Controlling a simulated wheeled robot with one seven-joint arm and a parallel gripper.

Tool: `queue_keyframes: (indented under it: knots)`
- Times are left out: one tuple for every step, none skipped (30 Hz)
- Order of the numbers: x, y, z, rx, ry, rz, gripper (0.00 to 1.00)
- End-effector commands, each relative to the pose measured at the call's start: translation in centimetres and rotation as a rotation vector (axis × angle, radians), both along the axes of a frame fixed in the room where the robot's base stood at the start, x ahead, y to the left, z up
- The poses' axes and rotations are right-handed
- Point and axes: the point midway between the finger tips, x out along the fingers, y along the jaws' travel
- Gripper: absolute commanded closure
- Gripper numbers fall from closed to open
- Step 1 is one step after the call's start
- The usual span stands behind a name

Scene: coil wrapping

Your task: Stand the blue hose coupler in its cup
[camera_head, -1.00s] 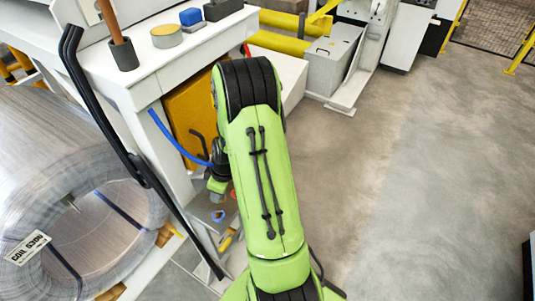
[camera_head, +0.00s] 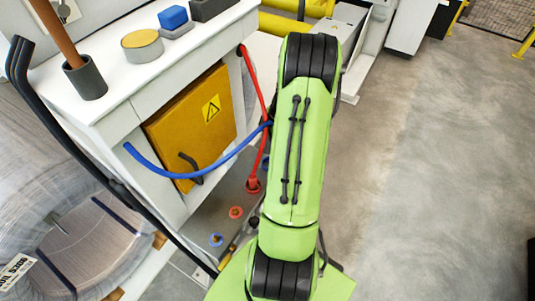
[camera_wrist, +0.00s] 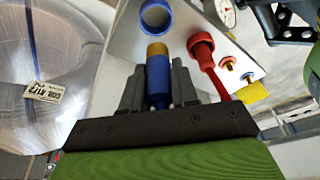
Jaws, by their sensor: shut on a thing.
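In the wrist view my gripper (camera_wrist: 158,88) is shut on the blue hose coupler (camera_wrist: 157,78), a blue cylinder with a brass end. The brass end points toward the top of the picture. The blue cup (camera_wrist: 155,15), seen as an open ring, lies beyond the brass end and apart from it in the picture. In the head view the blue hose (camera_head: 185,174) runs from the bench to behind my green arm. The arm hides my gripper and the coupler there.
A red coupler (camera_wrist: 203,52) stands in a red holder beside the blue cup, its red hose (camera_head: 263,95) running up to the bench. Two brass fittings (camera_wrist: 227,64) (camera_wrist: 247,77) and a gauge (camera_wrist: 226,13) are nearby. A yellow cabinet (camera_head: 195,125) and wire coil (camera_head: 75,240) stand left.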

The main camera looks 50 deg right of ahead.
Motion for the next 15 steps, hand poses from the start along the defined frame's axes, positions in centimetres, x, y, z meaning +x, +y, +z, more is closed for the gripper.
queue_keyframes:
  knots:
    - [0.0,0.1,-1.4,0.006,0.001,0.000,1.00]
    - [0.0,0.1,-2.0,0.005,0.001,0.000,1.00]
    - [0.0,0.1,-2.7,0.003,0.000,0.000,1.00]
    - [0.0,0.1,-3.1,0.003,0.000,0.001,1.00]
    - [0.0,0.0,-3.4,0.001,0.000,0.000,1.00]
    - [0.0,0.0,-3.9,0.001,0.000,0.000,1.00]
    - [0.0,0.1,-4.3,0.003,0.000,0.001,1.00]
    - [0.0,0.1,-4.8,0.003,0.000,0.000,1.00]
    - [0.0,0.1,-5.5,0.003,0.001,-0.001,1.00]
    - [0.0,0.1,-6.1,0.003,0.002,0.000,1.00]
    - [0.0,0.1,-6.7,0.002,0.001,0.000,1.00]
    - [0.0,0.1,-7.1,0.001,0.000,0.000,1.00]
    - [0.0,0.0,-7.3,0.001,-0.001,0.000,1.00]
    - [0.1,0.0,-7.3,-0.001,-0.001,0.001,1.00]
    - [0.1,0.0,-7.2,-0.001,-0.002,0.000,1.00]
